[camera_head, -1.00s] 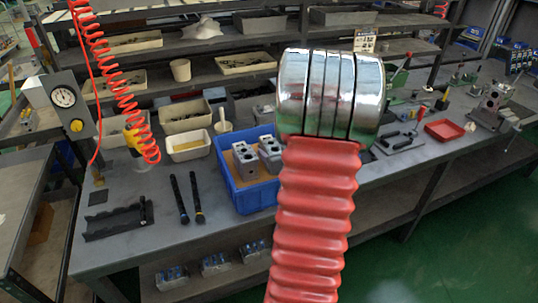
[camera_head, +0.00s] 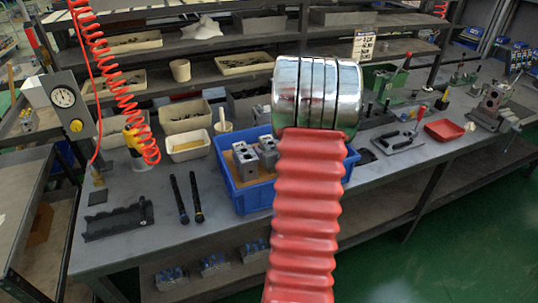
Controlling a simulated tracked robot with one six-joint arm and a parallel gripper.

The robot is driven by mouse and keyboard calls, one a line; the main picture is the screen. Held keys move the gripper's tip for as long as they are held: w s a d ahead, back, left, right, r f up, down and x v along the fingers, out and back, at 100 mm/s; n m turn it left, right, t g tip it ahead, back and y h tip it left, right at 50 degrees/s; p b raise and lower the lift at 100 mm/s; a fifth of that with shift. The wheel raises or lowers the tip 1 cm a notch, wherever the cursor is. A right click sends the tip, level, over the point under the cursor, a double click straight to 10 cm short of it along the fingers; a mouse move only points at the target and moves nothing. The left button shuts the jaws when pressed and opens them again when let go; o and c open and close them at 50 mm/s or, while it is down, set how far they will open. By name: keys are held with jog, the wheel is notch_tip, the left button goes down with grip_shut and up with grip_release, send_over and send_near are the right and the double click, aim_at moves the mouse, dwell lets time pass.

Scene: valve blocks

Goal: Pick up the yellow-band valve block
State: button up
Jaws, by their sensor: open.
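Two grey metal valve blocks show in the blue crate (camera_head: 226,176) on the bench, a front one (camera_head: 245,161) and one beside it (camera_head: 268,152). I cannot make out a yellow band on either. My arm, a red ribbed sleeve with a shiny chrome joint, stands in front of the crate's right part and hides what lies there. My gripper is not in view, so I cannot tell where it is relative to the blocks.
Left of the crate lie two dark handled tools (camera_head: 187,197) and a black holder (camera_head: 117,220). Cream bins (camera_head: 188,147) stand behind. A red coiled hose (camera_head: 122,98) hangs at left. A red tray (camera_head: 444,130) lies at right. Bare bench shows around the tools.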

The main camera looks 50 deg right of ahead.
dwell(0.5)
grip_shut()
dwell(0.7)
jog(key=shift+w+r, duration=0.1)
jog(key=shift+r, duration=0.05)
